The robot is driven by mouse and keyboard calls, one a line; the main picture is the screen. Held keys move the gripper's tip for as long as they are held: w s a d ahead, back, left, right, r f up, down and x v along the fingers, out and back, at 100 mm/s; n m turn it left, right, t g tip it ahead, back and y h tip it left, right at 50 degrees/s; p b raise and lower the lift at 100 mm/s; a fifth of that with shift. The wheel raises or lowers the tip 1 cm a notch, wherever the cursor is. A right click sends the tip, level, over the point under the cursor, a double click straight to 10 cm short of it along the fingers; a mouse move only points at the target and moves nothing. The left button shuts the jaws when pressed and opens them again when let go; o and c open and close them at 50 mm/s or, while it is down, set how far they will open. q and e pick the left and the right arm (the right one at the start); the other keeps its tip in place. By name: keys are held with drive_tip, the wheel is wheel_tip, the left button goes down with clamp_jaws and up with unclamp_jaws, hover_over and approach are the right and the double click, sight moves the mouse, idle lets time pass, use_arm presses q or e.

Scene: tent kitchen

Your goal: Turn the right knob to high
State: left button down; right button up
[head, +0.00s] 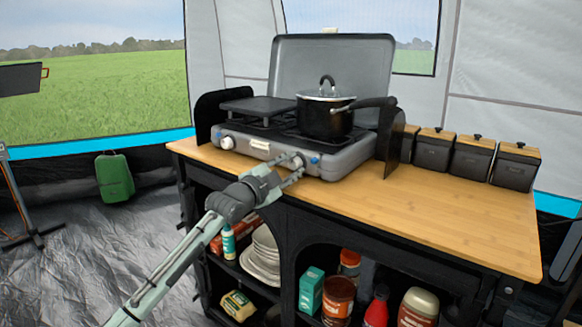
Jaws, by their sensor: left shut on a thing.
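The grey two-burner camp stove (345,160) stands on the wooden counter with its lid raised. Its left knob (226,143) is white and uncovered on the front panel. The right knob (298,162) is at the right part of the front panel, partly hidden by my left gripper (294,171). That gripper reaches up from the lower left, and its fingers are shut on the right knob. The knob's exact setting is too small to read. My right gripper does not show.
A black pot with a glass lid (326,115) sits on the right burner, its handle pointing right. A dark griddle plate (262,105) covers the left burner. Several black canisters (473,156) stand at the back right. The counter's front right (440,212) is clear.

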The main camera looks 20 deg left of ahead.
use_arm(q)
drive_tip(key=shift+n, duration=0.3)
drive_tip(key=n, duration=0.6)
drive_tip(key=shift+r+g, duration=0.1)
drive_tip(key=shift+g, duration=0.2)
drive_tip(key=n, duration=0.3)
drive_tip(key=shift+a, duration=0.1)
drive_tip(key=shift+n+g+h, duration=0.3)
drive_tip(key=shift+n, duration=1.5)
drive_tip(key=c, duration=1.5)
unclamp_jaws()
drive_tip(key=shift+o, duration=0.3)
